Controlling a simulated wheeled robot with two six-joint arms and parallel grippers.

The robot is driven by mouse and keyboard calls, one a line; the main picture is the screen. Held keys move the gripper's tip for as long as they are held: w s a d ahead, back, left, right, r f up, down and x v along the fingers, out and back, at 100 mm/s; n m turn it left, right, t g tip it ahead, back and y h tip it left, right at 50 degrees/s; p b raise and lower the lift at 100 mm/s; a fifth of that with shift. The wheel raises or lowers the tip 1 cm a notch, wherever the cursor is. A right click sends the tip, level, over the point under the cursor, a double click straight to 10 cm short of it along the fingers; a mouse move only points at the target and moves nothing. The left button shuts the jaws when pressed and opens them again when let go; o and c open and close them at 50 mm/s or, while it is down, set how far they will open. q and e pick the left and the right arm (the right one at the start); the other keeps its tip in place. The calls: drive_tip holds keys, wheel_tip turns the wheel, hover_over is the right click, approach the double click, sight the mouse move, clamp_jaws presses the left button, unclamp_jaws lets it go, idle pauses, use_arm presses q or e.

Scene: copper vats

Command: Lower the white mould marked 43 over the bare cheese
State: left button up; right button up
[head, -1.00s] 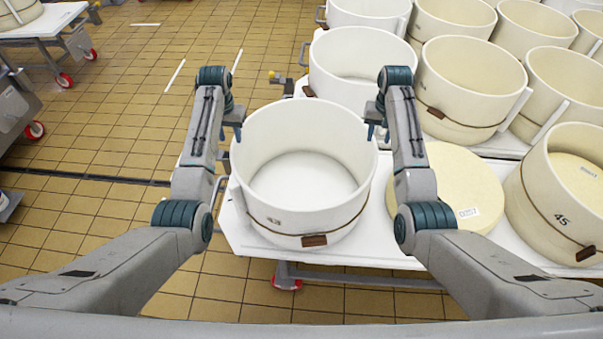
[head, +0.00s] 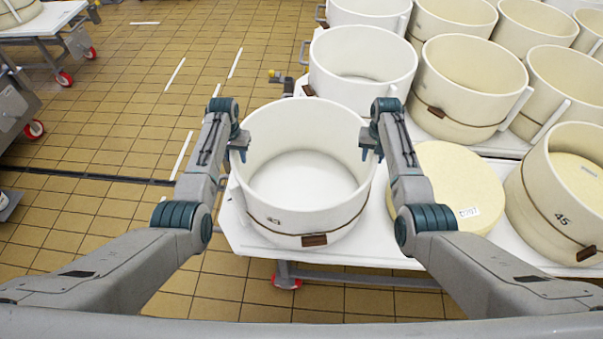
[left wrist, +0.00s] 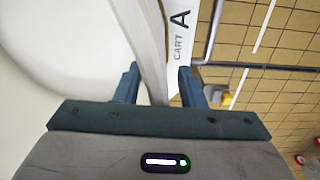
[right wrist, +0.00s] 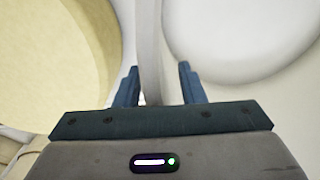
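The white mould marked 43 (head: 320,220) is an open round ring with a brown strap, upright on the white cart top. The bare cheese (head: 455,180) is a pale yellow disc with a small label, just right of the mould. My left gripper (head: 240,152) is open at the mould's left rim, its fingers (left wrist: 158,88) on either side of the wall. My right gripper (head: 370,150) is open at the right rim, the wall standing between its fingers (right wrist: 160,88). A gap shows beside the wall in both wrist views. The cheese also shows in the right wrist view (right wrist: 50,70).
The mould marked 45 (head: 540,205), with a cheese inside, stands right of the bare cheese. A white mould (head: 350,85) and several cream moulds (head: 465,90) stand close behind. The cart top (head: 400,255) has a narrow bare front strip. Tiled floor lies open at left.

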use_arm(q)
clamp_jaws()
use_arm(e)
clamp_jaws()
use_arm(q)
drive_tip(key=shift+w+r, duration=0.1)
use_arm(e)
drive_tip(key=shift+w+r, duration=0.1)
idle(0.8)
